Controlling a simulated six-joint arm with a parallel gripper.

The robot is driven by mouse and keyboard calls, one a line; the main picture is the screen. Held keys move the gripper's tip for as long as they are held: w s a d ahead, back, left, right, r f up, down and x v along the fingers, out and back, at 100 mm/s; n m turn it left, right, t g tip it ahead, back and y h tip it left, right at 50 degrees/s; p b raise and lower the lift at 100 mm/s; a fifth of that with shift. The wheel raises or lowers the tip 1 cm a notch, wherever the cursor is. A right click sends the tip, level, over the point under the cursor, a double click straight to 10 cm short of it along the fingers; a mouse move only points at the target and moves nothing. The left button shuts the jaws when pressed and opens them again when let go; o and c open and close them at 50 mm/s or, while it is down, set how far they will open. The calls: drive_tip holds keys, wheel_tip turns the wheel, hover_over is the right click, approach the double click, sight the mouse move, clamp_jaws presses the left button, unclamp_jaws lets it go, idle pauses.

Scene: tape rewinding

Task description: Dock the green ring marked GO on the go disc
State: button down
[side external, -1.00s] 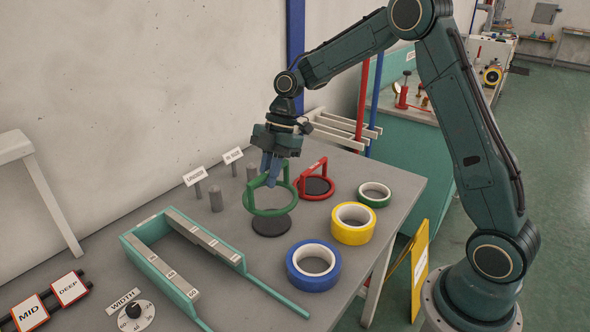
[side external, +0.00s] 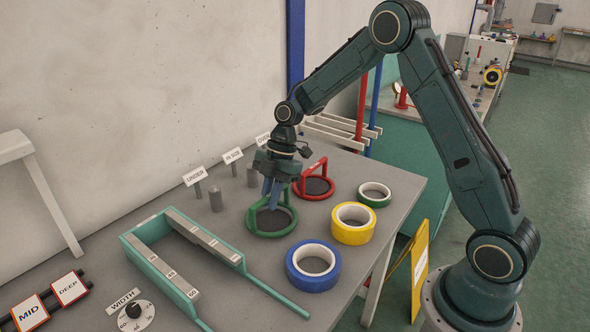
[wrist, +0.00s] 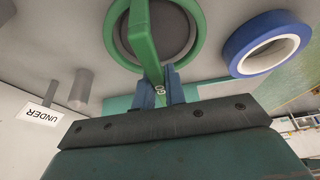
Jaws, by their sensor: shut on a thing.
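The green ring (side external: 264,234) lies low at the table, around the dark go disc (side external: 268,221). In the wrist view the ring (wrist: 112,40) encircles the grey disc (wrist: 182,35). Its upright handle bar carries the letters GO. My gripper (side external: 271,200) is above the ring with its blue fingers shut on the handle; the fingers (wrist: 160,88) also show in the wrist view. Whether the ring's underside fully touches the table cannot be told.
A red ring (side external: 313,194) with a handle stands close behind, to the right. Blue (side external: 296,275), yellow (side external: 344,234) and green-white (side external: 366,202) tape rolls lie to the right. A teal fixture (side external: 150,262) and grey pegs (side external: 215,201) stand to the left.

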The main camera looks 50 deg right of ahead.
drive_tip(key=shift+f, duration=0.6)
drive_tip(key=c, duration=1.5)
unclamp_jaws()
drive_tip(key=shift+o, duration=0.2)
drive_tip(key=shift+r, duration=0.1)
drive_tip(key=shift+r, duration=0.55)
drive_tip(key=v, duration=1.2)
